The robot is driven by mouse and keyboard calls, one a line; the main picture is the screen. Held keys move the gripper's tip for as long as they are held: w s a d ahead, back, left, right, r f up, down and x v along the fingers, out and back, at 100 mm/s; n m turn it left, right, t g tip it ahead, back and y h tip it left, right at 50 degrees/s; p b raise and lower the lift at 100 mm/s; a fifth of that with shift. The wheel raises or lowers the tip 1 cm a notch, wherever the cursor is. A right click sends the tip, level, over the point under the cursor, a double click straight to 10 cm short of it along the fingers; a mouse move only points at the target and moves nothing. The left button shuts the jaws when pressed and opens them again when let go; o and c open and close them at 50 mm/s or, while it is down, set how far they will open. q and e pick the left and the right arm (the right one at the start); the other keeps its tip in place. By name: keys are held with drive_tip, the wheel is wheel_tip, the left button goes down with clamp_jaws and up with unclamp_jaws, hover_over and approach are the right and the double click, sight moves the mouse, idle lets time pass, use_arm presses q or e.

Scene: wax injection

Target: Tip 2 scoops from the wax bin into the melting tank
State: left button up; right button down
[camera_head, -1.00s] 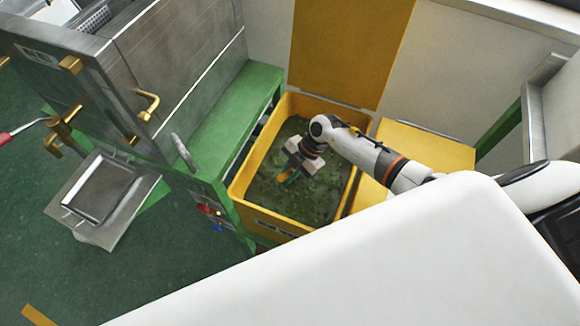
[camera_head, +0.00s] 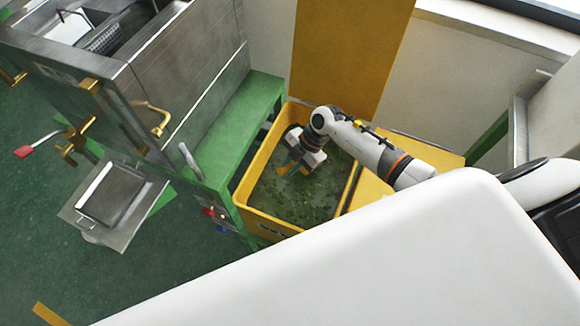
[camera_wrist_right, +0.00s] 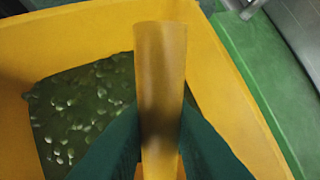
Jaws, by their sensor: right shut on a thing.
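The yellow wax bin (camera_head: 268,228) stands between the green bench and a yellow lid or box, with dark green wax (camera_head: 310,200) inside. My right gripper (camera_head: 288,168) is down inside the bin, near its back left side. In the right wrist view my green fingers (camera_wrist_right: 160,140) are shut on a yellow-brown bar (camera_wrist_right: 160,60), which looks like the scoop's handle. Wax with pale pieces (camera_wrist_right: 75,110) lies beyond it. The scoop's bowl and any load in it cannot be made out. The steel melting tank (camera_head: 195,75) stands at the left. My left gripper is not in view.
A green bench (camera_head: 240,125) with a metal handle lies between tank and bin. A yellow panel (camera_head: 345,50) stands behind the bin, and a yellow surface (camera_head: 425,155) is at its right. Brass valves and a steel tray (camera_head: 110,195) are at the tank's front.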

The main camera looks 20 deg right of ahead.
wheel_tip(320, 180, up, 6)
drive_tip(key=p, duration=0.4)
drive_tip(key=shift+r, duration=0.2)
wheel_tip(320, 180, up, 10)
drive_tip(key=p, duration=1)
drive_tip(key=shift+f, duration=0.15)
drive_tip(key=shift+w, duration=0.1)
